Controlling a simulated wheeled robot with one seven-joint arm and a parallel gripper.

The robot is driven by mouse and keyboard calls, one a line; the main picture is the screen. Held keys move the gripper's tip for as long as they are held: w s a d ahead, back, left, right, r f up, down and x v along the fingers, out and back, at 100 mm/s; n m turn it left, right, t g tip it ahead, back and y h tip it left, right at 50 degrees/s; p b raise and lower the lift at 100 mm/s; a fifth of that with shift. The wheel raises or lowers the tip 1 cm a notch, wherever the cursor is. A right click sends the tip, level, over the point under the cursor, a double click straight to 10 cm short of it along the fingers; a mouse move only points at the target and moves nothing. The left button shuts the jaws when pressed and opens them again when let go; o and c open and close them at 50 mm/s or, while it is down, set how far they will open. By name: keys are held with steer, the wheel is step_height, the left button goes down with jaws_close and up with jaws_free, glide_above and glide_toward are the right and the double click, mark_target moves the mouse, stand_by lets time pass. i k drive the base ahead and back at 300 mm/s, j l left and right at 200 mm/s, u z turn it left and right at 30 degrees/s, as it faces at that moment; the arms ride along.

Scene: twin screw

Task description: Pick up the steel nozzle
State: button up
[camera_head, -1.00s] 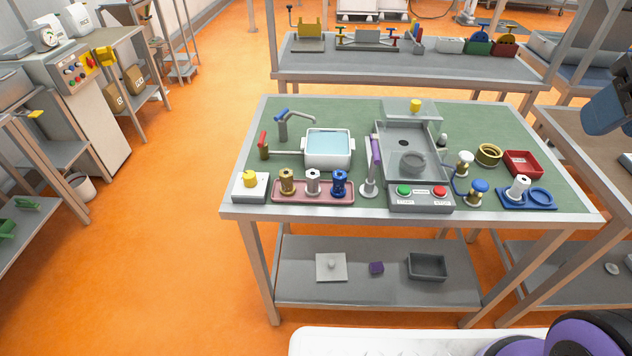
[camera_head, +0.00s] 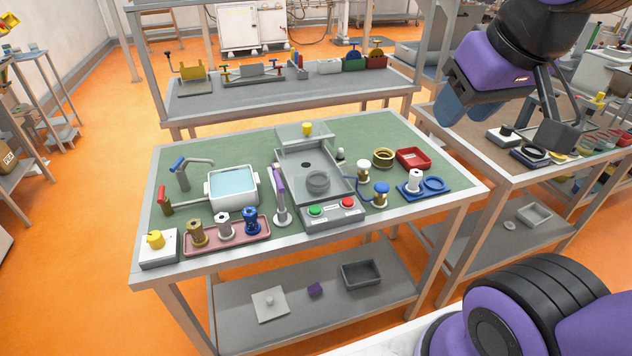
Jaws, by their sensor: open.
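A silver-grey nozzle (camera_head: 224,225), which looks like the steel one, stands upright on a pink tray (camera_head: 262,236) at the front left of the green-topped table. A brass nozzle (camera_head: 196,234) stands to its left and a blue one (camera_head: 251,221) to its right. Another pale silver piece (camera_head: 414,181) stands in a blue holder (camera_head: 405,193) at the table's right. My gripper (camera_head: 508,122) is open at the upper right, its fingers wide apart with nothing between them. It is raised, far to the right of the pink tray.
A yellow-button box (camera_head: 158,257) is left of the tray. A purple-handled post (camera_head: 281,205) and a button panel (camera_head: 334,211) stand to its right. A water basin (camera_head: 252,200) and tap (camera_head: 181,178) are behind. A brown-topped bench (camera_head: 590,170) is at the right.

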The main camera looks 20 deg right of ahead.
mark_target(226, 233)
steer(key=i+j+z, duration=0.1)
steer(key=j+z, duration=0.6)
steer(key=j, duration=0.25)
steer(key=j+z, duration=0.35)
steer(key=j, duration=0.2)
